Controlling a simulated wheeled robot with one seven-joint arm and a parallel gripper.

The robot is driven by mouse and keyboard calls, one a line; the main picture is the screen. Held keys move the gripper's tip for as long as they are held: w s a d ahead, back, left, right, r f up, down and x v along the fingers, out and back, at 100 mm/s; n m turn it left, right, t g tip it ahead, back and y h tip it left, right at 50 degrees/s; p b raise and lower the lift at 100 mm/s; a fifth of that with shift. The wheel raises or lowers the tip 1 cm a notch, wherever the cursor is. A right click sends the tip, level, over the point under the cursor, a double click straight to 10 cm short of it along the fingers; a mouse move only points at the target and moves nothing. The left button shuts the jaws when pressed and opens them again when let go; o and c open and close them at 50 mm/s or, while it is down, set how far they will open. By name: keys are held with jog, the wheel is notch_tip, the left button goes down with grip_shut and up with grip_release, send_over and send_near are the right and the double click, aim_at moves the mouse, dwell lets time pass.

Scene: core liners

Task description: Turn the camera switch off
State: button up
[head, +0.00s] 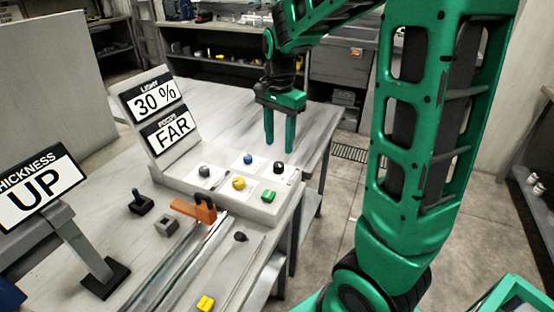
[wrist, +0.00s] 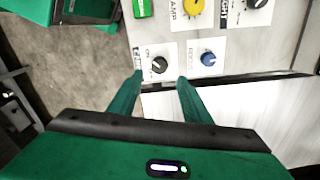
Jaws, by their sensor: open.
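A white sloped control panel (head: 225,192) on the table carries several knobs. They are a grey knob (head: 204,171), a blue knob (head: 249,159), a yellow knob (head: 239,183), a black knob (head: 279,167) and a green switch (head: 268,196). The labels are too small to tell which is the camera switch. My gripper (head: 279,147) is open and empty, pointing down at the panel's far right end. In the wrist view, the black knob (wrist: 159,65) shows just beyond and between the fingertips (wrist: 160,77), with the blue knob (wrist: 208,59) to its right.
Signs reading "30 %" (head: 154,99) and "FAR" (head: 170,135) stand behind the panel. An "UP" sign (head: 42,185) stands at left. An orange clamp (head: 196,209) on rails and a yellow block (head: 206,304) lie in front. The tabletop behind the panel (head: 215,98) is clear.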

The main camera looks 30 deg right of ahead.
aim_at(279, 163)
notch_tip(279, 163, down, 7)
jog(key=shift+f, duration=0.1)
dwell(0.4)
jog(key=c, duration=1)
